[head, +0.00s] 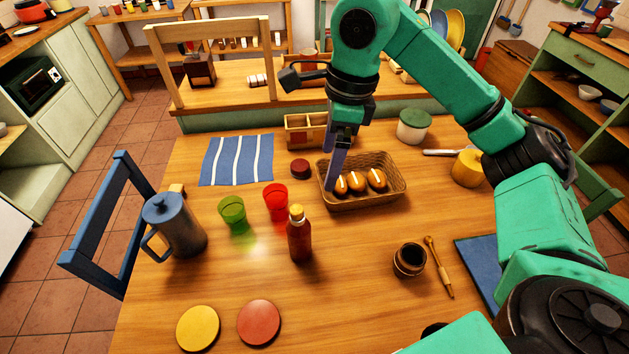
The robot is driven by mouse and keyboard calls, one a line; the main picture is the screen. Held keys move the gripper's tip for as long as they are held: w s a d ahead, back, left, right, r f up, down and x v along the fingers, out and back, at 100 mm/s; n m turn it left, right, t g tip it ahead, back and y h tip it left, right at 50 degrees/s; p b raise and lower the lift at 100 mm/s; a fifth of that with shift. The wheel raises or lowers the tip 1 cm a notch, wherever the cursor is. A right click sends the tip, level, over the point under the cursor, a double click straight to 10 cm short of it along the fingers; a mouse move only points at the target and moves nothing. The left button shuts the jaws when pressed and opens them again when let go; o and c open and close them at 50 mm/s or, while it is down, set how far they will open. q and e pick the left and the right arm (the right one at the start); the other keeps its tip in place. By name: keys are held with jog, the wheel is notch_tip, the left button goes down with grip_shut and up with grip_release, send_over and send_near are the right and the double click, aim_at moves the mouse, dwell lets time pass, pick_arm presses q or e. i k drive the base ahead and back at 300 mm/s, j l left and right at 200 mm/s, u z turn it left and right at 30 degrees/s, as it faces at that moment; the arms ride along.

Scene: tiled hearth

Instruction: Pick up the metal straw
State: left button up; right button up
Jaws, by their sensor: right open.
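I cannot clearly make out a metal straw. A thin pale rod (440,152) lies on the table left of the yellow mug (467,167); it is too small to tell if it is the straw. My right gripper (331,183) is open and points down at the left end of the wicker basket (372,203), its fingers beside the bread rolls (359,184). I see nothing held in it. The fingers overlap the basket's left side in the view, so contact there cannot be told. My left gripper is out of view.
The wooden table also holds a blue jug (176,228), green cup (233,213), red cup (276,202), sauce bottle (299,240), dark pot (409,260), honey dipper (438,268), lidded jar (414,127) and striped cloth (236,160).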

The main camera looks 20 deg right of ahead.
aim_at(427, 240)
jog(key=k, duration=2)
